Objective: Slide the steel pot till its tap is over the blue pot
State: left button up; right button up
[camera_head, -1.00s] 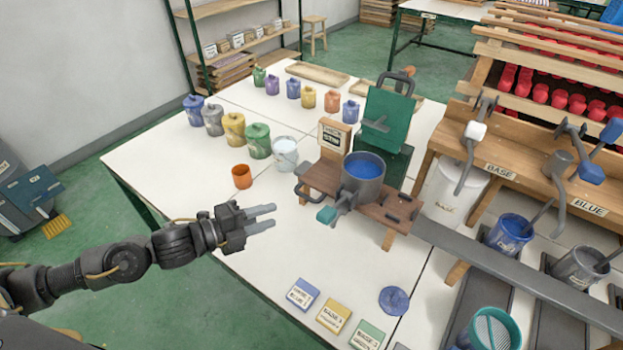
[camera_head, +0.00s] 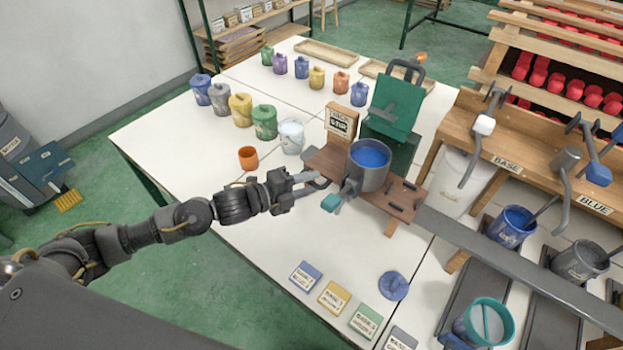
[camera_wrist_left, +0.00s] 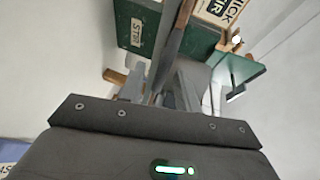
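The steel pot (camera_head: 368,172), full of blue paint, sits on a low wooden stand (camera_head: 402,206). Its tap (camera_head: 332,202) has a teal handle and points to the front left. A dark handle (camera_head: 320,183) juts from the stand's left side. My left gripper (camera_head: 308,185) is at this handle with its fingers apart. In the wrist view a dark bar (camera_wrist_left: 176,40) runs between the fingers; contact is unclear. Blue pots stand at the back left (camera_head: 201,91), in the back row (camera_head: 359,94) and at the right (camera_head: 511,227). My right gripper is out of view.
An orange cup (camera_head: 248,158) and a white pot (camera_head: 291,137) stand left of the stand. A green stirrer (camera_head: 395,105) is behind the pot. Coloured cards (camera_head: 334,297) and a blue disc (camera_head: 393,286) lie in front. Table between is clear.

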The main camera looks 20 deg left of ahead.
pick_arm(q)
jog(key=shift+w+d+f, duration=0.1)
jog(key=shift+w+d, duration=0.3)
jog(key=shift+w, duration=0.05)
grip_shut()
